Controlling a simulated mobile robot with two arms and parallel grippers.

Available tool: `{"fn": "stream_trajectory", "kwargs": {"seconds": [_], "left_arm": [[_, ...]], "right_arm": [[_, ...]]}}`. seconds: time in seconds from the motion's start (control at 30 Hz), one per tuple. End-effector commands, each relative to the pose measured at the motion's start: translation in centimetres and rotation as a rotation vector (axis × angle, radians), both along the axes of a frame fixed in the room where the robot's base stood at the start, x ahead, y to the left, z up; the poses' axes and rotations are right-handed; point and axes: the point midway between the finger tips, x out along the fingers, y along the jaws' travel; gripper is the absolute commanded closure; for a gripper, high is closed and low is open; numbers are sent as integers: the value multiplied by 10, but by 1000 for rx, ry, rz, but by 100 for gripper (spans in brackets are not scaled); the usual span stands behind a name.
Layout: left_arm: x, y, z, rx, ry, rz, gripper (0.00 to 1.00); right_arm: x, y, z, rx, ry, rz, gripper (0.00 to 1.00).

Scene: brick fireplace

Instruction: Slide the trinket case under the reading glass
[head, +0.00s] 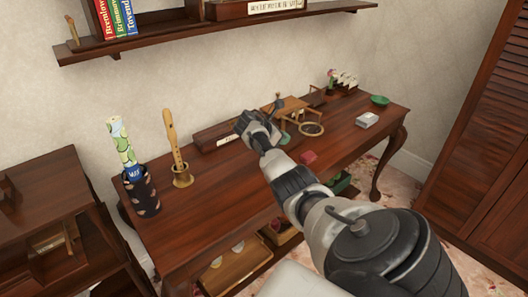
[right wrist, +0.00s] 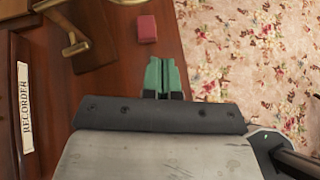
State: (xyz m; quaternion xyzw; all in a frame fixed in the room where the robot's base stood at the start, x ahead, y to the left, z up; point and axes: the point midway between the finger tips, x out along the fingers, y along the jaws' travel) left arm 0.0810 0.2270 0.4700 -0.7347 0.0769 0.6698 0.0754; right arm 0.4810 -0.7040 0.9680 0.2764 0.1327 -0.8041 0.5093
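A small pink-red box (head: 308,157), which looks like the trinket case, lies on the desk near its front edge. It also shows at the top of the right wrist view (right wrist: 147,28). The reading glass (head: 311,129) is a round brass-rimmed lens on a stand, behind the box in the head view. Part of its brass rim (right wrist: 120,1) and stand shows at the top left of the wrist view. My right gripper (head: 284,138) has green fingertips (right wrist: 163,62), which look shut with nothing between them. It is above the desk, left of the box and apart from it. My left gripper is out of view.
A dark wooden box labelled RECORDER (right wrist: 24,105) lies at the desk's back. A white box (head: 367,120) and green dish (head: 379,100) stand at the right end. A recorder on a stand (head: 180,178) and a dark cup (head: 141,192) stand left.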

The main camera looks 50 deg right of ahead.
Motion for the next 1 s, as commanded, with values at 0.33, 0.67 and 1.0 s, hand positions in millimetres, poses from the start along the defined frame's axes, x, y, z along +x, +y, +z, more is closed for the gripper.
{"fn": "stream_trajectory", "kwargs": {"seconds": [0.33,0.67,1.0], "left_arm": [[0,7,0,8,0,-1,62],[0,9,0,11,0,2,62],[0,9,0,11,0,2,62]], "right_arm": [[-64,-80,65,-130,-2,-122,100],[-124,-145,62,-343,-116,-117,100],[-173,-141,-104,-291,-495,49,100]]}}
